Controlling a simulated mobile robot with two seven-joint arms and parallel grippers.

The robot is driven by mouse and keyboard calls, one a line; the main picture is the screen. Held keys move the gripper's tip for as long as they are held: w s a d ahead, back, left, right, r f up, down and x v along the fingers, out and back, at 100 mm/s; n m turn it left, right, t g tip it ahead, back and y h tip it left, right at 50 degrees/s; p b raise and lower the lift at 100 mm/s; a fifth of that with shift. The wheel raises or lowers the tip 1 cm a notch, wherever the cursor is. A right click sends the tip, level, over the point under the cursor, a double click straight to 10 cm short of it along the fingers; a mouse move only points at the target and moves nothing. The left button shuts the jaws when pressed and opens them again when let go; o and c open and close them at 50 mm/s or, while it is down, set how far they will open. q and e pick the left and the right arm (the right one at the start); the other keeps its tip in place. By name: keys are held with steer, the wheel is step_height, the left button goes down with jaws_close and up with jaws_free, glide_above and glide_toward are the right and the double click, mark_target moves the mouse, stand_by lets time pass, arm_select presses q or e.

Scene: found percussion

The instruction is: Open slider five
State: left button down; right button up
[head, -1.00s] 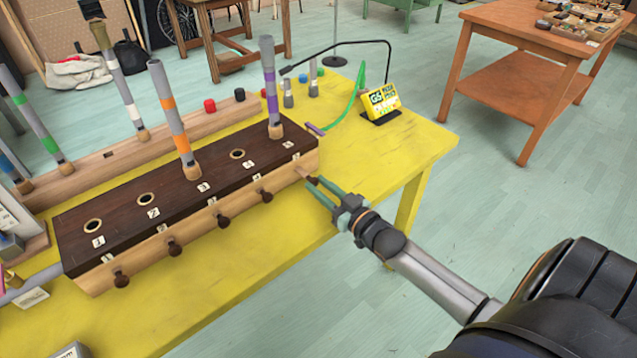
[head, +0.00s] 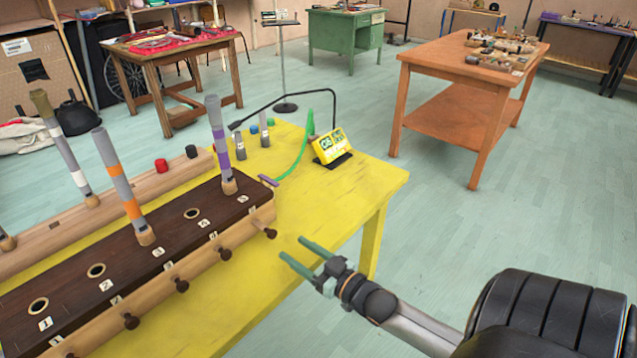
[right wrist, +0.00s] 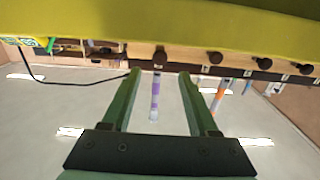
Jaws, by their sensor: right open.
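The long box (head: 128,243) has a dark top with numbered holes and a row of dark knobs on its light front. The slider five knob (head: 270,234) is at the right end, on a pale rod that shows farther out from the front than the others. In the right wrist view, knob five (right wrist: 160,58) lies ahead, between the lines of the fingers. My right gripper (head: 293,249) is open and empty, its green fingertips a little short of that knob and apart from it. A purple-banded tube (head: 217,140) stands at hole five. My left gripper is not in view.
The knob of slider four (head: 225,254) is beside knob five. An orange-banded tube (head: 122,185) stands at hole three. A yellow sign (head: 330,146) and a green curved strip (head: 300,148) are on the yellow table (head: 345,200) to the right. The table top before the box is bare.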

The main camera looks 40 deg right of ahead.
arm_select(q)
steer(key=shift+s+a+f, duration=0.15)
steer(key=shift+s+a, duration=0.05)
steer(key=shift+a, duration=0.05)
arm_select(e)
steer(key=s, duration=0.6)
steer(key=shift+d, duration=0.25)
steer(key=shift+s, duration=0.1)
arm_select(q)
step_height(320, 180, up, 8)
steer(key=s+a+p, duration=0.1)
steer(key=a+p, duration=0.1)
steer(key=p, duration=0.7)
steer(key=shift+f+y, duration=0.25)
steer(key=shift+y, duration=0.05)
arm_select(e)
steer(key=s+a+f+g, duration=0.3)
steer(key=s+a+g, duration=0.1)
steer(key=a, duration=0.5)
steer(key=s+a+f+n+g+y, duration=0.1)
steer(key=s+a+f+g, duration=0.3)
steer(key=a, duration=0.6)
steer(key=shift+s+f+g, duration=0.25)
steer(key=shift+s+g, duration=0.25)
steer(key=shift+s, duration=0.55)
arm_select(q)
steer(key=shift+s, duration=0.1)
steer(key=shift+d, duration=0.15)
arm_select(e)
steer(key=shift+d, duration=0.1)
